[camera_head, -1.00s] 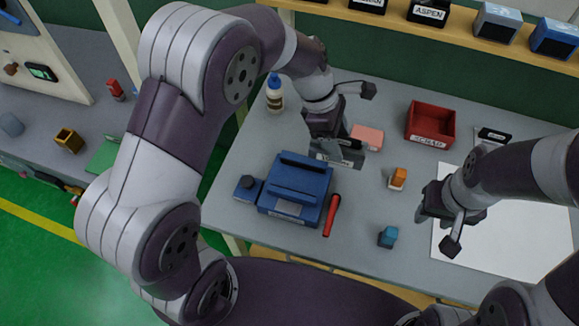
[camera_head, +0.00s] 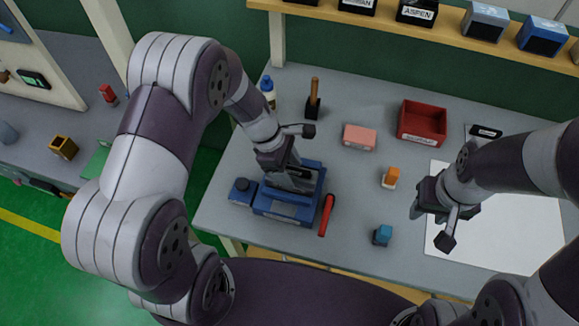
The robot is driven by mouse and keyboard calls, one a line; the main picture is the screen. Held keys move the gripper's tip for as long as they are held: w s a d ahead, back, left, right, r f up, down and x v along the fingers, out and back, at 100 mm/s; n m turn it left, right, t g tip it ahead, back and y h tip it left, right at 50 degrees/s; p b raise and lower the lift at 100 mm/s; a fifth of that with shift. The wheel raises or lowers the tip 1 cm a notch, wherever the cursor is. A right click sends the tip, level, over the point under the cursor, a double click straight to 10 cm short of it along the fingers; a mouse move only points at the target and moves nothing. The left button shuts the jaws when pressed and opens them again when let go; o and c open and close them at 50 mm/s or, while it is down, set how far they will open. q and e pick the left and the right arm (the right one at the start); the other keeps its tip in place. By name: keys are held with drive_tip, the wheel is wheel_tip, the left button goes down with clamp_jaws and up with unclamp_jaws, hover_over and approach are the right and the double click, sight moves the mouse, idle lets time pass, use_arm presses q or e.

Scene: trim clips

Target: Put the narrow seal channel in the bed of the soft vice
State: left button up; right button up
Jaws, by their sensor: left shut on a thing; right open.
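The soft vice (camera_head: 273,212) is the blue block-like device on the left part of the table. My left gripper (camera_head: 290,180) is over the vice and shut on a grey strip (camera_head: 299,174), which looks like the narrow seal channel. The strip lies over the vice between its raised blue sides; the gripper partly hides it, and I cannot tell whether it touches the bed. My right gripper (camera_head: 424,211) is open and empty above the white sheet's left edge.
A red-handled tool (camera_head: 327,215) lies close right of the vice. A pink block (camera_head: 360,137), an orange piece (camera_head: 390,177), a teal piece (camera_head: 382,235) and a red bin (camera_head: 422,122) stand farther right. A wooden-handled tool (camera_head: 314,97) and a bottle (camera_head: 268,90) stand behind.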

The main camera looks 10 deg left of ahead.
use_arm(q)
drive_tip(key=o, duration=1.1)
drive_tip(key=shift+f, duration=0.15)
drive_tip(key=v, duration=1.2)
drive_tip(key=s+m+y, duration=0.1)
drive_tip(key=s+m, duration=0.2)
drive_tip(key=m, duration=0.3)
drive_tip(key=s+a+f+m+t+y, duration=0.1)
drive_tip(key=s+m+y, duration=0.1)
drive_tip(key=m, duration=0.4)
drive_tip(key=s+a+m+y, duration=0.1)
drive_tip(key=s+m, duration=0.2)
drive_tip(key=m, duration=0.3)
drive_tip(key=shift+s+a+f+t+y, duration=0.2)
drive_tip(key=shift+s+a+t+y, duration=0.05)
drive_tip(key=shift+s+t+y, duration=0.1)
